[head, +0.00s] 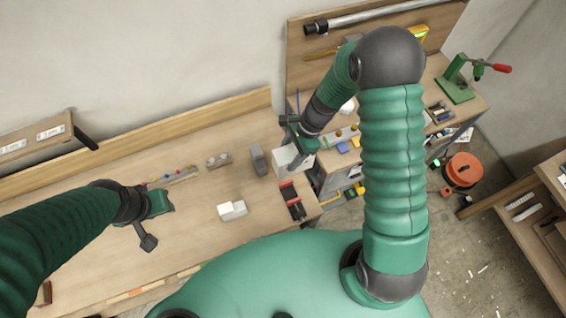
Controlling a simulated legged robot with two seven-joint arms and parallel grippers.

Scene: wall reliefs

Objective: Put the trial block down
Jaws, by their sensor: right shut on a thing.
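My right gripper (300,140) is over the right end of the long wooden bench. It is shut on a pale block (290,160), which I take to be the trial block. The gripper and wrist cover part of the block, and I cannot tell whether its underside touches anything. My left gripper (150,226) is over the left part of the bench, away from the blocks. A white stepped block (232,210) lies on the bench between the two grippers.
A grey upright piece (257,161) and a red-and-black vise-like tool (292,200) stand close to the held block. A strip with coloured knobs (172,177) and a small wooden holder (218,160) lie farther back. The bench (190,235) is bare left of the white block.

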